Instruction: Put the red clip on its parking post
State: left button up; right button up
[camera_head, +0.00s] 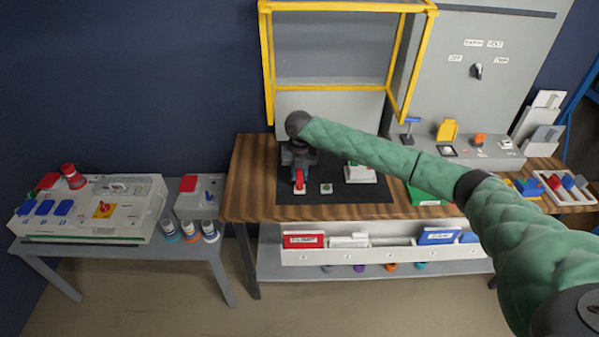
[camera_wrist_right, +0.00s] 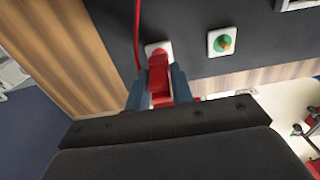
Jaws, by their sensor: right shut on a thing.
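The red clip (camera_wrist_right: 158,72) sits between the two blue-grey fingers of my right gripper (camera_wrist_right: 160,90), which is shut on it. A red cable (camera_wrist_right: 136,30) runs up beside the clip in the wrist view. The clip's far end is over or at a white square plate (camera_wrist_right: 153,47); I cannot tell whether they touch. To the right is another white square plate with a green ring and a small post (camera_wrist_right: 222,42). In the head view my right gripper (camera_head: 299,173) is low over the dark mat, with the red clip (camera_head: 299,182) below it. My left gripper is not in view.
The dark mat (camera_head: 350,207) lies on a wooden bench (camera_head: 250,190), with a white box (camera_head: 360,173) to the right of the clip. A yellow frame (camera_head: 269,70) stands behind. A grey side table (camera_head: 200,250) with a panel box (camera_head: 130,215) is left.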

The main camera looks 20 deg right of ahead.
jog(key=shift+f, duration=0.35)
jog(key=shift+f+p, duration=0.35)
jog(key=shift+f, duration=0.1)
dwell(0.4)
jog(key=o, duration=1)
